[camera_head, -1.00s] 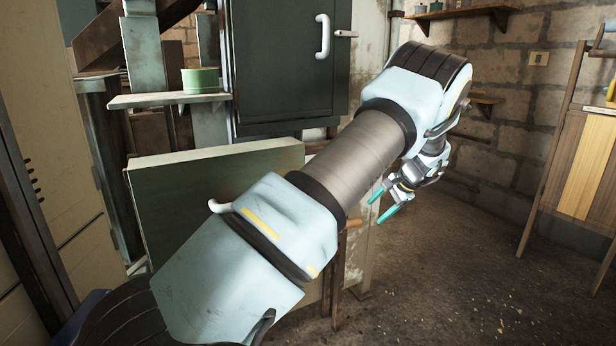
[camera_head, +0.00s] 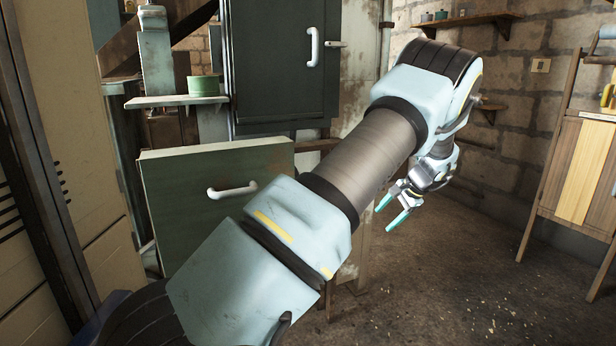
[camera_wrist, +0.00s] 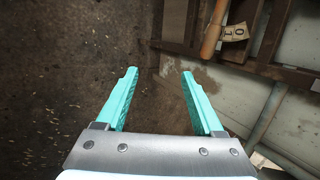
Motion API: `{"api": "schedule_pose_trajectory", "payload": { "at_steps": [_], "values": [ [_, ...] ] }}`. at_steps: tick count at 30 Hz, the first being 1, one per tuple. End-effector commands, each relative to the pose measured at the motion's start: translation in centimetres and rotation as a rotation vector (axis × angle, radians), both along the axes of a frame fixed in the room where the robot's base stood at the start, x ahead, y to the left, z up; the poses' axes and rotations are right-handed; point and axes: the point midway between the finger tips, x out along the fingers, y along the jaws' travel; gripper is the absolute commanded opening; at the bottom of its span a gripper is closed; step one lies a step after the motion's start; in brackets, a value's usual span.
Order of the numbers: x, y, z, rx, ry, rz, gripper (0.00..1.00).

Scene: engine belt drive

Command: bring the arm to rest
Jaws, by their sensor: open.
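My gripper (camera_head: 393,210) hangs at the end of my bent arm, right of the middle in the head view, with its teal fingers pointing down and to the left. In the wrist view my gripper (camera_wrist: 158,95) has its two teal fingers spread well apart with nothing between them. Below the fingers is bare dark floor (camera_wrist: 110,45). My arm crosses the head view from lower left to upper right and hides part of the furniture behind it.
A green drawer front (camera_head: 170,210) with a white handle is behind my arm. Above it are a dark cabinet door (camera_head: 280,70) and a green tin (camera_head: 203,86) on a shelf (camera_head: 150,101). A wooden stand (camera_head: 570,170) is at right. Floor (camera_head: 470,270) between is clear.

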Motion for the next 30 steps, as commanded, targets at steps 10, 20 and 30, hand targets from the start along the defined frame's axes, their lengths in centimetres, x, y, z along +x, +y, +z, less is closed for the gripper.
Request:
{"api": "schedule_pose_trajectory", "payload": {
  "at_steps": [10, 20, 30],
  "values": [
    [-1.6, 6.6, 1.5, -0.113, 0.058, 0.149, 0.69],
    [-8.1, 17.7, 4.6, -0.334, 0.123, 0.438, 0.69],
    [-20.9, 27.0, 7.1, -0.561, 0.121, 0.775, 0.69]
  ]
}}
